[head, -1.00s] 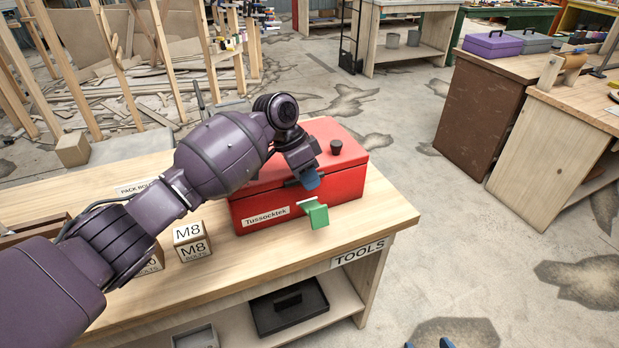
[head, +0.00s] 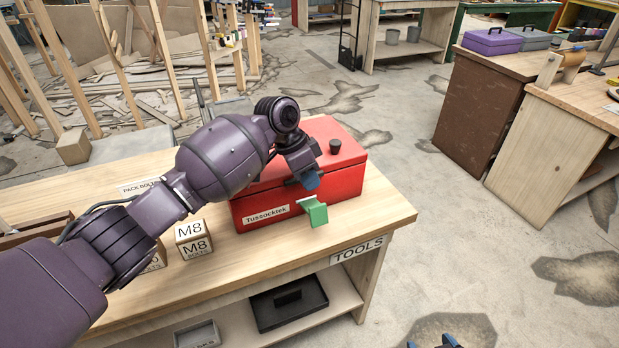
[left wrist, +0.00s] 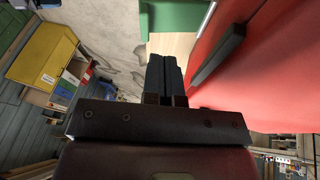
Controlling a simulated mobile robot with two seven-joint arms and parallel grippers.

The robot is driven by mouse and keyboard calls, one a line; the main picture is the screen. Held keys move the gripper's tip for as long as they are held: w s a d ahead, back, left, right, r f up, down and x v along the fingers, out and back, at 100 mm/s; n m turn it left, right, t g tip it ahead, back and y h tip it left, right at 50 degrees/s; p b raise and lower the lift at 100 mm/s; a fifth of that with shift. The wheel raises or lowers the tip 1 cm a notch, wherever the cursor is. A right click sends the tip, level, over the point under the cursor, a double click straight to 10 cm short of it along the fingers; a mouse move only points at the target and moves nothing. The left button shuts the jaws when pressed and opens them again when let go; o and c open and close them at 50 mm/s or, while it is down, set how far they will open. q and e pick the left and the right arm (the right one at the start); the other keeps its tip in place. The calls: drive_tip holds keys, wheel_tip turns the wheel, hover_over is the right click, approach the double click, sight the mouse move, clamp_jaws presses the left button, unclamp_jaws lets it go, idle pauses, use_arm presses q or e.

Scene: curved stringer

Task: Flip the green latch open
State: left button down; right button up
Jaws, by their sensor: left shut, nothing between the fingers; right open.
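The red toolbox (head: 345,185), labelled Tussocktek, sits on the wooden workbench with its lid down. The green latch (head: 319,214) stands out from its front face below the lid edge; it also shows at the top of the left wrist view (left wrist: 172,14). My left gripper (head: 311,184) is shut and empty, just above the latch and in front of the box. In the left wrist view its fingers (left wrist: 166,72) are together, pointing towards the latch with a small gap showing. My right gripper (head: 447,343) barely shows at the bottom edge, open, away from the box.
An M8 bolts box (head: 193,239) is left of the toolbox. The bench top (head: 375,215) is clear to the right.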

use_arm(q)
drive_tip(key=v, duration=1)
drive_tip(key=s+a+f+n+t, duration=0.1)
drive_tip(key=s+a+f+n, duration=0.3)
drive_tip(key=s+f, duration=0.45)
drive_tip(key=s+a+f+n+t, duration=0.2)
drive_tip(key=s+a+f, duration=0.45)
drive_tip(key=f, duration=0.35)
drive_tip(key=s+a+f+n+t+y, duration=0.1)
drive_tip(key=s+a+n+y, duration=0.3)
drive_tip(key=s+a, duration=0.65)
drive_tip(key=s+a+f+n+t+y, duration=0.1)
drive_tip(key=s+a+n, duration=0.55)
drive_tip(key=s, duration=0.75)
drive_tip(key=w+a+f+m+t, duration=0.2)
drive_tip(key=w+f+t, duration=0.6)
drive_tip(key=f, duration=0.2)
drive_tip(key=shift+d+f, duration=0.1)
